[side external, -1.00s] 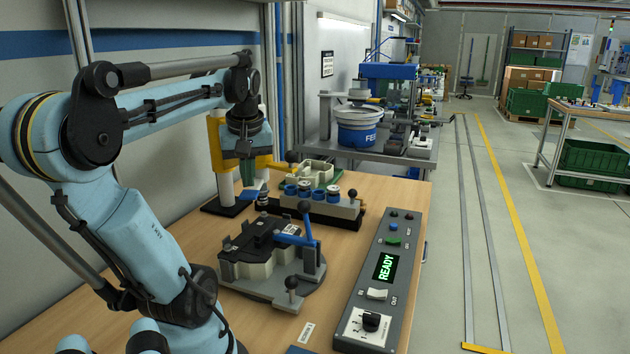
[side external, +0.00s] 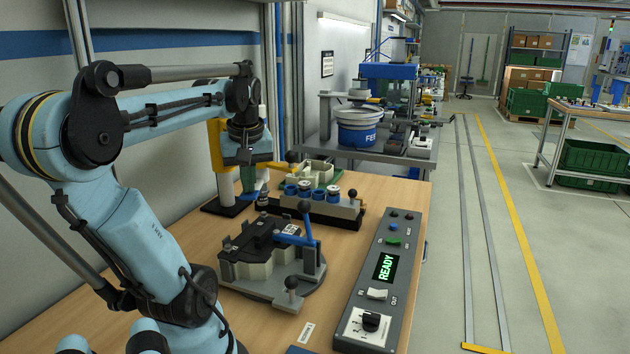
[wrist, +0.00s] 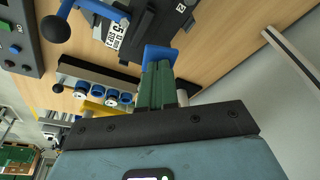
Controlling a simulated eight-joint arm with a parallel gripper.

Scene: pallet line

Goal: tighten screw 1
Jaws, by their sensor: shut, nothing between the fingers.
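The fixture (side external: 270,262) stands on the bench with a dark part (side external: 255,240) in it and a blue clamp lever (side external: 309,228) with a black knob. In the wrist view the dark part (wrist: 150,30) and a white label lie at the top. My gripper (side external: 251,193) is just behind the fixture, pointing down. Its green fingers with blue tips (wrist: 158,54) are shut and empty in the wrist view, close to the dark part's edge. I cannot tell whether they touch it. I cannot make out screw 1.
A rack with blue and white cups (side external: 320,206) stands behind the fixture. A control box (side external: 382,275) reading READY is at the right. A yellow stand (side external: 217,146) is behind my gripper. Bare wood shows at the bench's front.

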